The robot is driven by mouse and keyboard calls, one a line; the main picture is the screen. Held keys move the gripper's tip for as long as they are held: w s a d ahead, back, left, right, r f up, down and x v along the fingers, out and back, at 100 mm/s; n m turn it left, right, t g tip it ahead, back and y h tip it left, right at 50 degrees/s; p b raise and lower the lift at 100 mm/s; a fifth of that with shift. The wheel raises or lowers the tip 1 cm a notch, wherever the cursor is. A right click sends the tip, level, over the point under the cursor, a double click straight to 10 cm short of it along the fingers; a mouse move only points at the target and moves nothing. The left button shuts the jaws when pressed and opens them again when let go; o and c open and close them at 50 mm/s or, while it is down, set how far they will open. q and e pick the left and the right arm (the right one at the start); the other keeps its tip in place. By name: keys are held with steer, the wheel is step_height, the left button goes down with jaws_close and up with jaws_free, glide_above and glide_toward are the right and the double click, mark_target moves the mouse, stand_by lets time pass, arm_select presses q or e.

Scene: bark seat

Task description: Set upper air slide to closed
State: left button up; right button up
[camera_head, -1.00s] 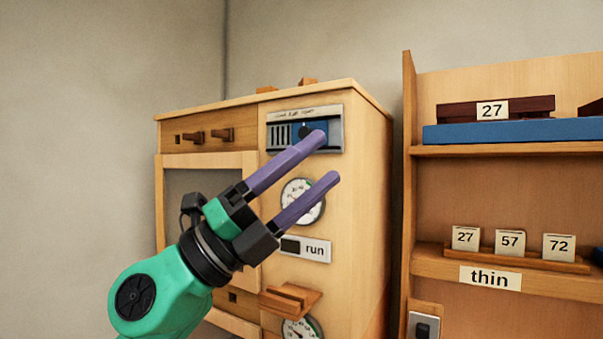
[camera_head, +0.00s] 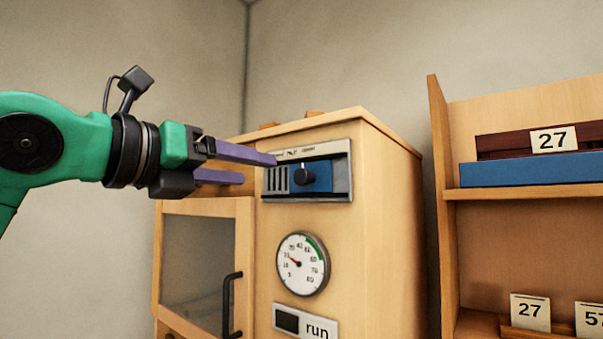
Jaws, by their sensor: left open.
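The upper air slide (camera_head: 318,177) is a blue plate with a black knob (camera_head: 303,174), set in a grey metal frame high on the front of the wooden cabinet. Grey vent slots (camera_head: 277,180) show at the left of the frame, and a dark gap shows at the right of the blue plate. My left gripper (camera_head: 259,168) comes in from the left with its two purple fingers apart and empty. In the picture its fingertips end near the left edge of the frame, left of the knob; I cannot tell whether they touch it. My right gripper is not in view.
Below the slide are a round dial (camera_head: 303,264) and a "run" sign (camera_head: 305,322). A windowed door (camera_head: 197,262) with a black handle (camera_head: 230,306) is at the cabinet's left. A wooden shelf (camera_head: 440,180) with a blue block (camera_head: 535,167) stands at the right.

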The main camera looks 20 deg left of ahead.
mark_target(299, 178)
arm_select(q)
steer(key=p+x, duration=0.1)
steer(key=x, duration=0.2)
steer(key=p+x, duration=0.1)
steer(key=x, duration=0.2)
steer(key=p+x, duration=0.1)
steer(key=x, duration=0.2)
steer(key=shift+w+d+r+p, duration=0.2)
steer(key=shift+d+r+p, duration=0.05)
steer(key=shift+d+p, duration=0.15)
steer(key=x, duration=0.2)
steer(key=shift+w+f+p, duration=0.3)
steer(key=shift+p, duration=0.05)
steer(key=shift+s+a, duration=0.2)
steer(key=shift+s, duration=0.2)
steer(key=shift+s+r, duration=0.1)
steer(key=shift+s, duration=0.1)
steer(key=c, duration=0.4)
steer(key=shift+w, duration=0.15)
steer(key=c, duration=0.5)
jaws_close()
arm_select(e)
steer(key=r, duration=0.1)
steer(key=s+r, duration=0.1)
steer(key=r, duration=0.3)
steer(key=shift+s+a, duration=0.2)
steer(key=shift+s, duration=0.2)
